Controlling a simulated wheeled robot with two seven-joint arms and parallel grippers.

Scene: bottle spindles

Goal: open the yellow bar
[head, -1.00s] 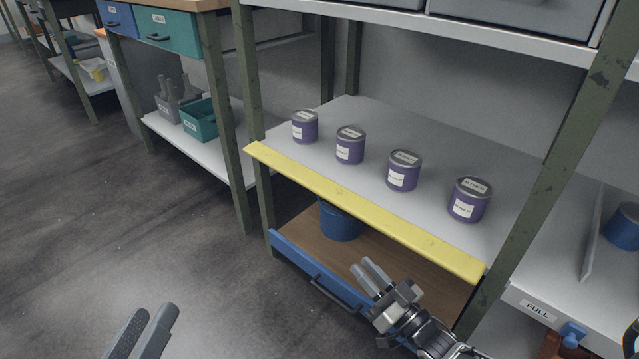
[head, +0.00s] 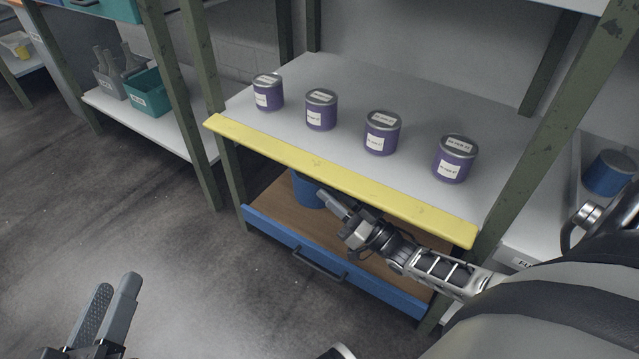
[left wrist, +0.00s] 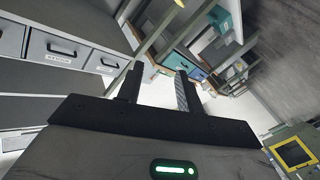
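The yellow bar (head: 345,181) runs along the front edge of the grey shelf, from the left post to the right post, below several purple cans. My right gripper (head: 328,196) is just below the middle of the bar in the head view, over the blue-fronted drawer. Its fingers look slightly apart and empty. I cannot tell whether it touches the bar. My left gripper (head: 118,288) is at the lower left over the floor, away from the bar. The left wrist view shows its two fingers (left wrist: 160,88) apart with nothing between them.
Purple cans (head: 381,133) stand in a row on the grey shelf (head: 400,88). Below is an open drawer with a blue front (head: 345,268) and black handle, holding a blue bucket (head: 308,190). Green posts (head: 550,145) flank the shelf. The floor at left is clear.

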